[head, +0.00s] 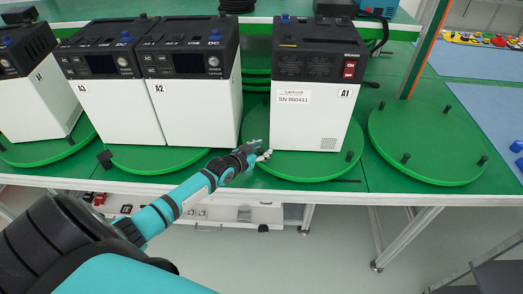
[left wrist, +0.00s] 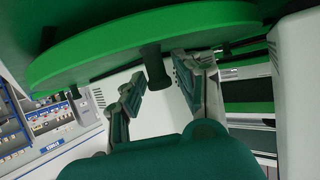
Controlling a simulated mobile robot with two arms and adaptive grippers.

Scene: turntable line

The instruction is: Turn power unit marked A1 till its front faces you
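The power unit marked A1 (head: 314,122) stands upright on a green turntable disc (head: 300,170) with short black pegs near its rim. Its side toward me has a breaker with red switches, a serial label and small vents. My left gripper (head: 261,152) is at the near left rim of this disc. In the left wrist view, my left gripper (left wrist: 157,80) is open, with a finger on either side of a black peg (left wrist: 154,66) under the green disc edge (left wrist: 90,58). I cannot tell whether a finger touches the peg. My right gripper is not in view.
Units A2 (head: 198,112) and A3 (head: 120,115) stand close together on the disc to the left, their display panels toward me. Another unit (head: 35,100) is at far left. An empty green disc (head: 425,145) lies to the right. More equipment stands on a shelf behind.

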